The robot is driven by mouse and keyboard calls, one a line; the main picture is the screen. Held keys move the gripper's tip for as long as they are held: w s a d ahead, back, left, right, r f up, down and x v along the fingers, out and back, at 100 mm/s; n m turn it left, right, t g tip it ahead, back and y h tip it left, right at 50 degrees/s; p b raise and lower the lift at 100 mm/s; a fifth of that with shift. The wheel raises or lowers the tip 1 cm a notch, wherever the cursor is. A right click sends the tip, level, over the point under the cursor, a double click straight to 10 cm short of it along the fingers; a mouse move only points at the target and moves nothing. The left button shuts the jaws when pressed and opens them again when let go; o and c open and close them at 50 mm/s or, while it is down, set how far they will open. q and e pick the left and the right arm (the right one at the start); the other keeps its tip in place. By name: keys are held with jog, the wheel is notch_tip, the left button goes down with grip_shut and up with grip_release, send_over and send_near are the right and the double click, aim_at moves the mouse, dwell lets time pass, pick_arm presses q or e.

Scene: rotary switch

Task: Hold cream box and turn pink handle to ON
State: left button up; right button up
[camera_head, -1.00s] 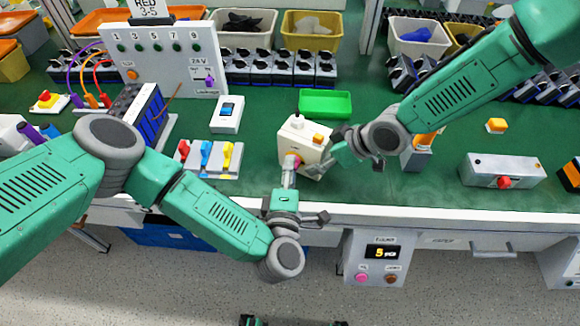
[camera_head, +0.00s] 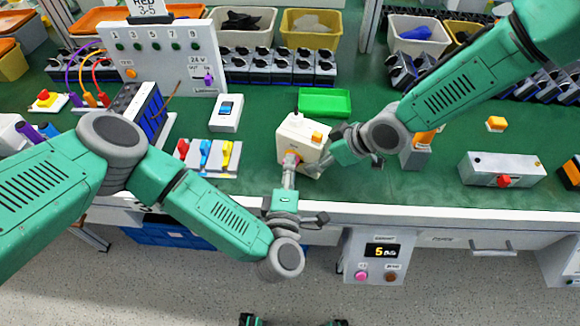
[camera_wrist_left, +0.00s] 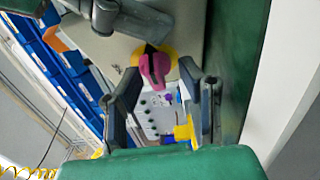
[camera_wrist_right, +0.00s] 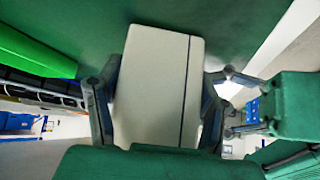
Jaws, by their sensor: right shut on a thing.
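The cream box (camera_head: 297,128) stands on the green table, with an orange block on its top face. My right gripper (camera_head: 331,152) is shut on it from the right; in the right wrist view a finger lies on each side of the cream box (camera_wrist_right: 155,85). The pink handle (camera_wrist_left: 154,68) sits on a yellow disc on the box's front in the left wrist view. My left gripper (camera_head: 290,168) is at that front face, its open fingers on either side of the handle with gaps visible. ON marks cannot be read. In the head view the fingers mostly hide the handle.
A green tray (camera_head: 324,102) lies behind the box. A board with coloured levers (camera_head: 207,158) and a white switch box (camera_head: 227,113) stand to the left. A grey box with a red button (camera_head: 503,170) is at the right. The table's front edge is just below the box.

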pick_arm(q)
jog(key=s, duration=1.2)
jog(key=shift+a, duration=0.25)
pick_arm(e)
jog(key=o, duration=1.3)
jog(key=shift+d, duration=0.1)
jog(key=v, duration=1.2)
jog(key=shift+w, duration=0.1)
